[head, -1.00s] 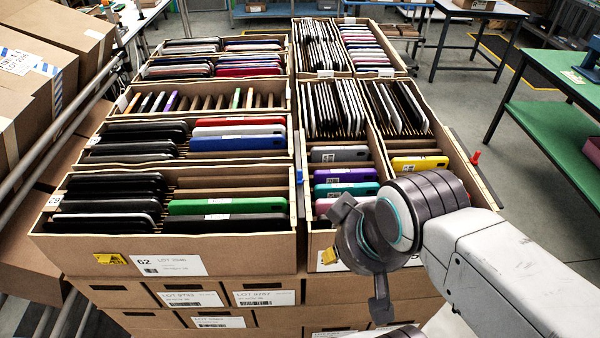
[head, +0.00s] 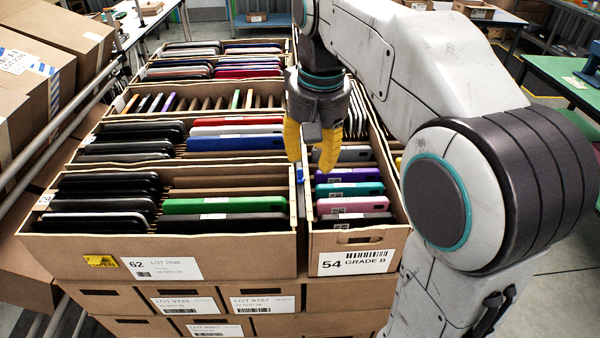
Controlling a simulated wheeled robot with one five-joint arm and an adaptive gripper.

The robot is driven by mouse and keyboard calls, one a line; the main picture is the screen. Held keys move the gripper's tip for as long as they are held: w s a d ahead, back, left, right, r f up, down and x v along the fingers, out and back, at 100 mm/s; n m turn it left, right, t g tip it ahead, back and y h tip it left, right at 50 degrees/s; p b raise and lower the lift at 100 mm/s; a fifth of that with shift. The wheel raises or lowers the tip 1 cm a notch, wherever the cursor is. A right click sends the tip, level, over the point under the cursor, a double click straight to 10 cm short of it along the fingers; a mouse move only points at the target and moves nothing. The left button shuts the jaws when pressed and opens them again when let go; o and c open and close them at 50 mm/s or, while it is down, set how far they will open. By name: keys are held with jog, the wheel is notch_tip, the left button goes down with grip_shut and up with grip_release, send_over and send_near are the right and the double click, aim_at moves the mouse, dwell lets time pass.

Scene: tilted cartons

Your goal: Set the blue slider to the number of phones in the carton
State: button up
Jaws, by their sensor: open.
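A small blue piece (head: 299,176), which may be the blue slider, sits on the rim between the two front cartons; any scale on it is too small to read. The left front carton (head: 80,247), labelled 62, holds several black phones (head: 110,184) on its left side and a green phone (head: 225,205) with a black one on its right side. The right front carton (head: 375,241), labelled 54 GRADE B, holds purple, teal, pink and dark phones (head: 348,190). My gripper (head: 310,150) points down with its yellow fingers apart and empty, in front of the right carton's rear part and above the blue piece in the picture.
More phone-filled cartons (head: 225,70) stand behind. Stacked boxes (head: 160,297) support the front ones. Brown boxes (head: 30,85) and metal rails are at left. A green table (head: 560,65) is at right. My arm covers much of the right row.

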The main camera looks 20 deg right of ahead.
jog(key=g, duration=0.1)
send_over(300, 168)
jog(key=s, duration=0.2)
jog(key=shift+w+f+m+b, duration=0.4)
jog(key=shift+w+f+b, duration=0.35)
jog(key=shift+w, duration=0.2)
jog(key=shift+f+b, duration=0.85)
jog(key=shift+f, duration=2.8)
grip_shut()
